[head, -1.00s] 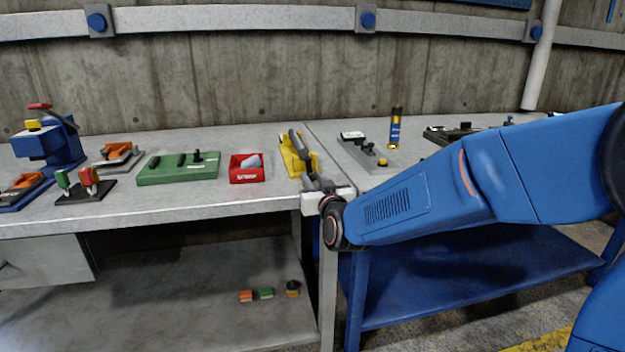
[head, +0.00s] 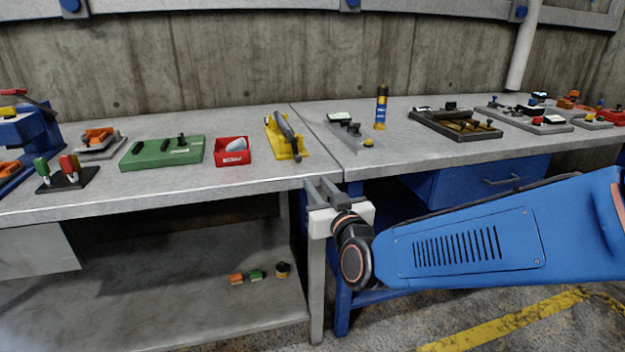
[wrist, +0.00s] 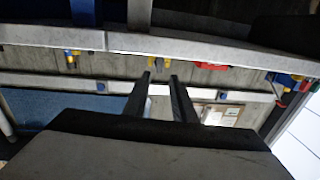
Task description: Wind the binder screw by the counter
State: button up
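A narrow grey plate (head: 357,138) lies near the left end of the right-hand bench. It carries a small pale-faced block that may be the counter (head: 340,117), dark fittings, and a yellow knob (head: 368,142) at its near end. I cannot tell for sure which part is the binder screw. My gripper (head: 322,190) is in front of the benches' front edge, near the seam between them, left of and nearer than the plate. Its two fingers stand apart in the wrist view (wrist: 163,78), with nothing between them.
On the left bench are a yellow tool (head: 288,140), a red bin (head: 232,151), a green block (head: 162,151) and toggle clamps (head: 66,172). On the right bench are a blue-and-yellow canister (head: 381,107) and a dark tray (head: 455,123). Small parts lie on the lower shelf.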

aim_at(299, 160)
jog(key=shift+v, duration=0.9)
jog(key=shift+o, duration=1.4)
jog(key=shift+n+h, duration=0.4)
jog(key=shift+h, duration=0.2)
jog(key=x, duration=1.1)
jog(key=a+x, duration=0.1)
jog(key=x, duration=0.5)
jog(key=shift+w+a+r, duration=0.2)
grip_shut()
